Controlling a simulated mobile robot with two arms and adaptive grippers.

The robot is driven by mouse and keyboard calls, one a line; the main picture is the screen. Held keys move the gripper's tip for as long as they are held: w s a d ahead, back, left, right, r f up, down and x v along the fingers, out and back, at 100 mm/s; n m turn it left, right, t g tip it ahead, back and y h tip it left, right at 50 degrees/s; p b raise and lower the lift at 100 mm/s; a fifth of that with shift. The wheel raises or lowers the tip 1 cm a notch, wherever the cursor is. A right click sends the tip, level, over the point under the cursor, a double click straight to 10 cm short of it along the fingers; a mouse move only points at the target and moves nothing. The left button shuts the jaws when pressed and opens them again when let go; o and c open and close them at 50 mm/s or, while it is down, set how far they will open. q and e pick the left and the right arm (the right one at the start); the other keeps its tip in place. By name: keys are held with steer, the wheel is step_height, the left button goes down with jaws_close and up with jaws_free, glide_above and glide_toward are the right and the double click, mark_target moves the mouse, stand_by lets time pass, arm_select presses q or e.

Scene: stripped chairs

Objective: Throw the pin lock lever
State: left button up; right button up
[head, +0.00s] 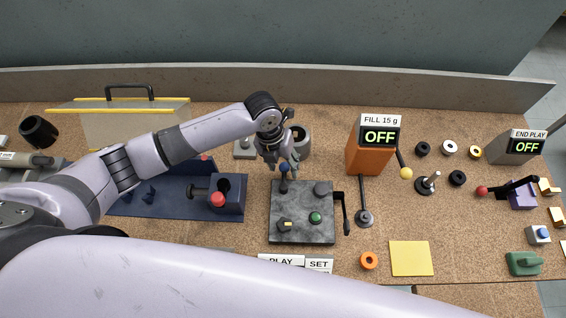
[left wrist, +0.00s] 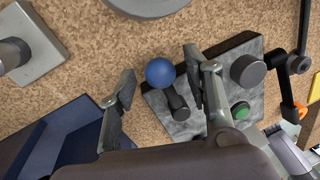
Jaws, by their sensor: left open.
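A short lever with a blue ball knob (head: 284,168) stands at the back left of a dark grey plate (head: 300,235); no readable label names it as the pin lock lever. My left gripper (head: 284,164) is above it, fingers pointing down. In the left wrist view, the open fingers of my left gripper (left wrist: 158,95) lie on both sides of the blue knob (left wrist: 160,72), with the knob nearer the right finger. The knob is not gripped; whether a finger touches it I cannot tell. My right gripper is not in view.
The plate also carries a green button (head: 315,217), a grey knob (head: 321,188) and a black side handle (head: 345,215). A navy fixture with a red knob (head: 218,199) stands to the left. An orange box (head: 368,158) reading OFF stands to the right.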

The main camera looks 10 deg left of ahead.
arm_select(q)
steer(key=shift+c, duration=0.6)
jaws_close()
